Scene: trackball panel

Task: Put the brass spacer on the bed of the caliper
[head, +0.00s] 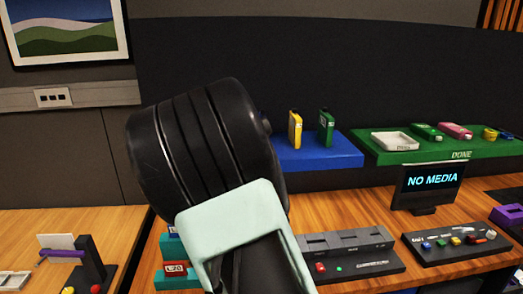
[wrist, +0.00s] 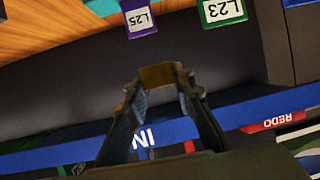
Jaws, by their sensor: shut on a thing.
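In the wrist view my gripper (wrist: 158,84) is shut on a small brass-coloured block, the brass spacer (wrist: 158,75), held between the fingertips. In the head view my arm hides the gripper and the spacer. I cannot pick out the caliper for sure. A black device with an upright post and a purple arm (head: 62,253) stands on the left table, and part of a purple thing (head: 508,217) shows at the right edge.
A blue shelf (head: 335,160) holds a yellow and a green item. A green DONE shelf (head: 375,155) holds a white tray and several items. A screen (head: 428,186) reads NO MEDIA. A grey slotted device (head: 350,262) and a button panel (head: 458,240) stand on the wooden counter.

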